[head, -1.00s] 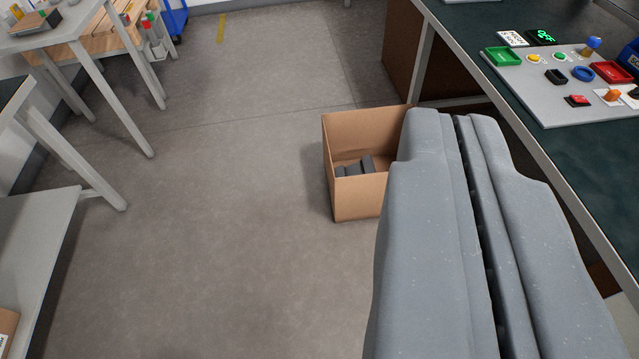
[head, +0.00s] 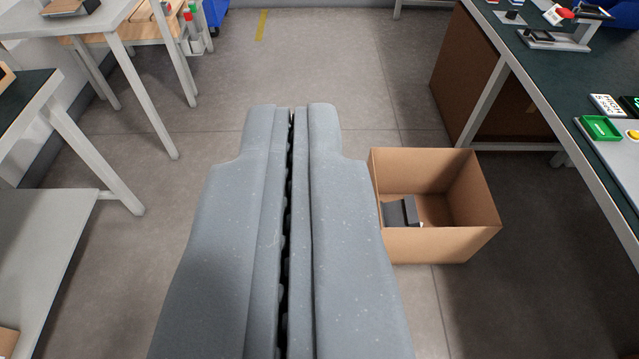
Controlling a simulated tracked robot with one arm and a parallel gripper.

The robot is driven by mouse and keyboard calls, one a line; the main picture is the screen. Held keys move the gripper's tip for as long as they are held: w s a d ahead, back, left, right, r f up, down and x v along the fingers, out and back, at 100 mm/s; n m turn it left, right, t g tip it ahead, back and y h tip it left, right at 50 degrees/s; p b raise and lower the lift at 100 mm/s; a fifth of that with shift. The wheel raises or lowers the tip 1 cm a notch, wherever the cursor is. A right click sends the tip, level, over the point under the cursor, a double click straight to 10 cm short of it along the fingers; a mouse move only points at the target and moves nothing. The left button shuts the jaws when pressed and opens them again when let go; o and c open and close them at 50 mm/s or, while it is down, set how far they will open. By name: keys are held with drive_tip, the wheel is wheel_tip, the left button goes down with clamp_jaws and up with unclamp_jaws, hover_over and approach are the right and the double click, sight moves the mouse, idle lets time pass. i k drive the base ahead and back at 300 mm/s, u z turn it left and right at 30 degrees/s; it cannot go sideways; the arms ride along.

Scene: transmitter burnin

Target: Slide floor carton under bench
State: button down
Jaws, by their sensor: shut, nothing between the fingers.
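An open brown cardboard carton (head: 445,245) stands upright on the floor, right of the picture's middle. A few dark grey items (head: 399,212) lie inside it, partly hidden by the front wall. The bench (head: 541,107) with a dark green top and a pale metal frame runs along the right side; the carton is beside its leg, close to its edge. My gripper (head: 292,110) is shut and empty, pointing away from me to the left of the carton. Its right finger covers a little of the carton's left side. I cannot tell whether they touch.
A brown panel (head: 470,75) closes the far space under the bench. At left are a grey table (head: 75,27) with slanted legs and a nearer low shelf (head: 35,225). The floor between is clear.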

sight(457, 209)
drive_tip(key=u, duration=0.1)
drive_tip(key=i, duration=1.25)
drive_tip(key=z, duration=0.8)
drive_tip(key=i, duration=0.55)
drive_tip(key=z, duration=0.35)
drive_tip(key=k, duration=0.95)
drive_tip(key=z, duration=0.2)
drive_tip(key=i, duration=0.95)
drive_tip(key=u, duration=0.1)
